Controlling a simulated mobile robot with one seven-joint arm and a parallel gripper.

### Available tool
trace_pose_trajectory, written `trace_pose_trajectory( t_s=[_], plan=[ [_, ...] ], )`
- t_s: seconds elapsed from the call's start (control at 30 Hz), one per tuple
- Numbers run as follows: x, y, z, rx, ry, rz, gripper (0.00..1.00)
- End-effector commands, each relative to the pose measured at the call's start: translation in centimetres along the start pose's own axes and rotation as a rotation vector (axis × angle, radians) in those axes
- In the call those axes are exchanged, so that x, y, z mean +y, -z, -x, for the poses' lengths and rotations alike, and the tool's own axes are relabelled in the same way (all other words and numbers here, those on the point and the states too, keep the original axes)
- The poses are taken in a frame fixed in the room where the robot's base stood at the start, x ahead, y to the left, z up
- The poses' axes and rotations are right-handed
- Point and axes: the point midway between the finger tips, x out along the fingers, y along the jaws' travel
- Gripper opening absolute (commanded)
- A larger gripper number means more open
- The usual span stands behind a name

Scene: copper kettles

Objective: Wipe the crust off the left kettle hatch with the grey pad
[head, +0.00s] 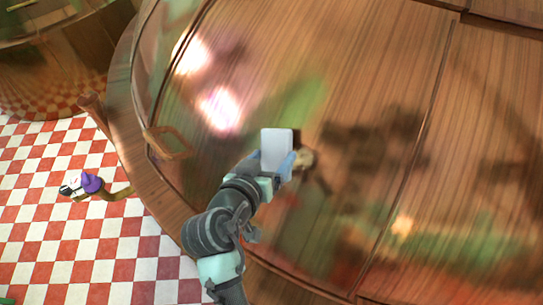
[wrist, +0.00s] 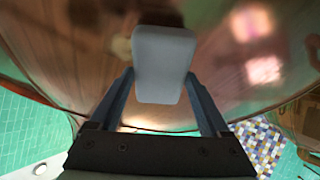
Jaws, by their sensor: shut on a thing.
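My gripper (head: 271,166) is shut on the grey pad (head: 277,148), a pale rounded block standing out beyond the fingers. In the wrist view the pad (wrist: 164,60) sits between the two fingers of my gripper (wrist: 160,84). The pad is in front of the large copper kettle (head: 330,60); I cannot tell whether it touches the metal. A small beige-brown patch (head: 304,158), perhaps crust, shows just right of the pad, partly hidden by it and the gripper. Dark blotches around it may be reflections. The hatch outline is not clear.
A brown loop handle (head: 168,143) stands out at the kettle's left side. Another copper vessel (head: 50,70) is at upper left. A purple and white object with a brown curved part (head: 90,183) lies on the red and white checkered floor (head: 60,235).

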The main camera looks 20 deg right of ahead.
Motion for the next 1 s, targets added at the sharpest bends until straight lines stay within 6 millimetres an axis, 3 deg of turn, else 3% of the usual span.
trace_pose_trajectory(
  t_s=[1.0],
  plan=[
    [0.0,-0.6,-1.9,0.001,0.000,0.000,0.36]
  ],
)
